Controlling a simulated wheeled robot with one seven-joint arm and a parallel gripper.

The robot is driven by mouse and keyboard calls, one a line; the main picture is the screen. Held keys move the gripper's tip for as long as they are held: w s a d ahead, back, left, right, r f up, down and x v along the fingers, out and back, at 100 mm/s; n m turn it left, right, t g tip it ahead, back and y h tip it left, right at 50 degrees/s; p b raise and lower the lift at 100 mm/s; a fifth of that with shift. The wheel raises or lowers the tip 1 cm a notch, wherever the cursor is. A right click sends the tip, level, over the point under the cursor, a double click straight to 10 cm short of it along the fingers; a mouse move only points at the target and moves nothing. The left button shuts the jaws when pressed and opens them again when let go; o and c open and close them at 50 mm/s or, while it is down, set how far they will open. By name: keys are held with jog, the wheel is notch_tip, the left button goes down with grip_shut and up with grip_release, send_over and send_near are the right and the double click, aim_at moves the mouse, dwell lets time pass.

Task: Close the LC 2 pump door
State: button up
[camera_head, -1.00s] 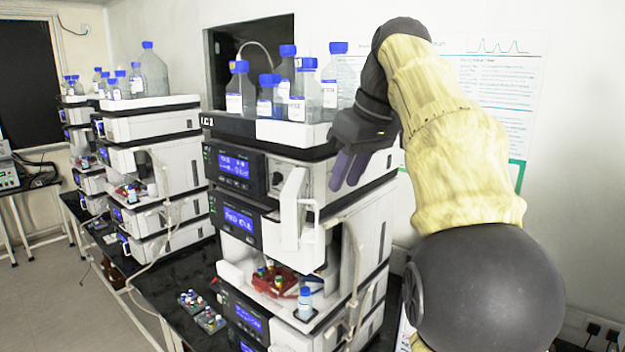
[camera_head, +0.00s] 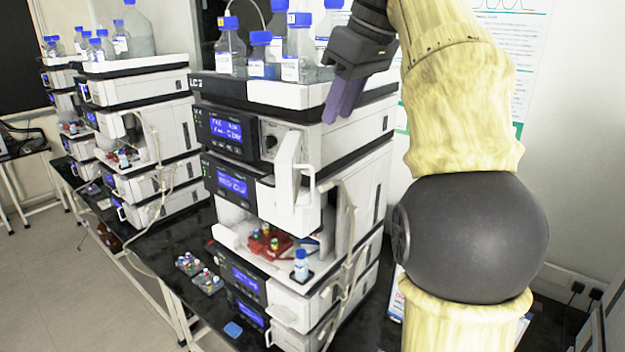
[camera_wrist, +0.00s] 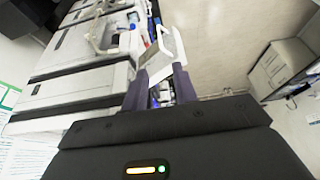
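The nearest instrument stack carries an LC label (camera_head: 200,82); its number is too small to read surely. Its upper pump module has a blue display (camera_head: 227,130) and a dark knob panel (camera_head: 269,141). The white pump door (camera_head: 285,182) with a loop handle stands swung out from the stack's front. My gripper (camera_head: 343,100) is to the upper right of the door, beside the stack's top, with purple fingers pointing down. In the wrist view the fingers are apart, and the door (camera_wrist: 164,52) shows just beyond their tips; contact cannot be told.
Blue-capped bottles (camera_head: 299,45) stand on top of the stack, close to my gripper. An open tray bay with a red vial rack (camera_head: 268,243) and a small bottle (camera_head: 301,265) lies below. Another stack (camera_head: 140,125) is to the left. A tube runs down the right side.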

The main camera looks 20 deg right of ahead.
aim_at(313, 169)
jog(key=b+x, duration=0.1)
jog(key=x, duration=1.3)
jog(key=shift+a+f+b, duration=0.1)
jog(key=shift+a+b, duration=0.05)
jog(key=shift+b, duration=0.2)
jog(key=shift+c, duration=0.5)
grip_shut()
